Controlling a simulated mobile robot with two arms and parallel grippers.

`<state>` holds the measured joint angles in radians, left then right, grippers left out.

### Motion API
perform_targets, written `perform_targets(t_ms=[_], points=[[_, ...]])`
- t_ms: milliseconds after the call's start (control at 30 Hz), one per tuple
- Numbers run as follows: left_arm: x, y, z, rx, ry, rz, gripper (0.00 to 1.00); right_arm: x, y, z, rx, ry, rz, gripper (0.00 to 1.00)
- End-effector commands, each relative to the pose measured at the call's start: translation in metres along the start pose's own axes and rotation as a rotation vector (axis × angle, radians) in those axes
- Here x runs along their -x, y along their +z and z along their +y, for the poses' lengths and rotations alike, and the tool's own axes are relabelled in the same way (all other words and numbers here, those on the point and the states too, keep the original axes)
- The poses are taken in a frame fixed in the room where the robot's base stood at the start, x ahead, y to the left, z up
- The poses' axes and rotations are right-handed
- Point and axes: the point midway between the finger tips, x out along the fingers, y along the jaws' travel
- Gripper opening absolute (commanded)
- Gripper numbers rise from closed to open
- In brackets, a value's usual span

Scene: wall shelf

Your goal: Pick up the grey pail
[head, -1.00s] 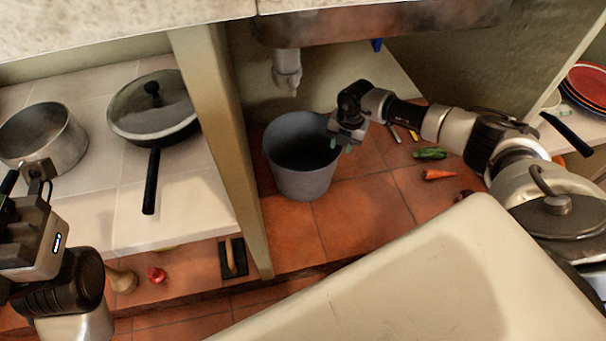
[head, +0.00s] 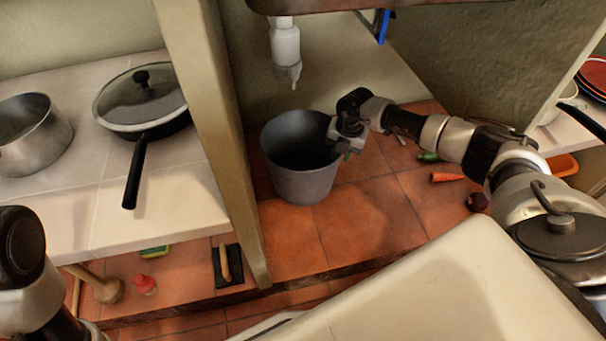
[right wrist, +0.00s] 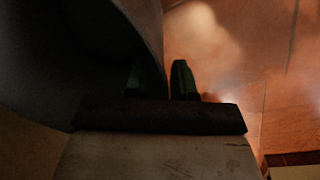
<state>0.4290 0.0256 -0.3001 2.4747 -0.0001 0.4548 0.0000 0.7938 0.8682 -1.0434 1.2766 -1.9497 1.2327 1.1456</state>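The grey pail (head: 302,183) stands upright on the red tile floor under the sink, beside a wooden divider, in the head view. My right gripper (head: 341,148) is at the right side of its rim. In the right wrist view the pail's dark side (right wrist: 80,50) fills the left. There the green fingertips of my right gripper (right wrist: 162,80) are close together with the pail's wall between them, so it looks shut on the rim. Of my left arm only links show at the lower left; its gripper is out of the picture.
The divider (head: 205,110) stands close left of the pail, and the drain pipe (head: 285,45) hangs above. A carrot (head: 447,177) and a dark red vegetable (head: 477,202) lie to the right. A pale surface (head: 450,290) fills the front right. A lidded pan (head: 142,100) is at left.

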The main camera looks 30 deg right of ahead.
Motion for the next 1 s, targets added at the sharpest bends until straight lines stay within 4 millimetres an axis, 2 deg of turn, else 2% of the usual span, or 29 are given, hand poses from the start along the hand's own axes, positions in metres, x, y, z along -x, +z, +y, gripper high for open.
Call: perform_targets(t_ms=[33, 133, 167, 1000], points=[[0.0001, 0.0000, 0.0000, 0.000, 0.000, 0.000, 0.34, 0.0000, -0.0001, 0.0001, 0.000, 0.000, 0.000, 0.17], [0.0001, 0.0000, 0.0000, 0.000, 0.000, 0.000, 0.34, -0.0001, -0.0001, 0.0001, 0.000, 0.000, 0.000, 0.02], [0.0002, -0.0001, 0.0001, 0.000, 0.000, 0.000, 0.34, -0.0001, -0.0001, 0.0001, 0.000, 0.000, 0.000, 0.00], [0.0004, -0.0001, 0.0001, 0.001, 0.000, 0.000, 0.34, -0.0004, -0.0002, -0.0001, 0.000, 0.000, 0.000, 0.00]])
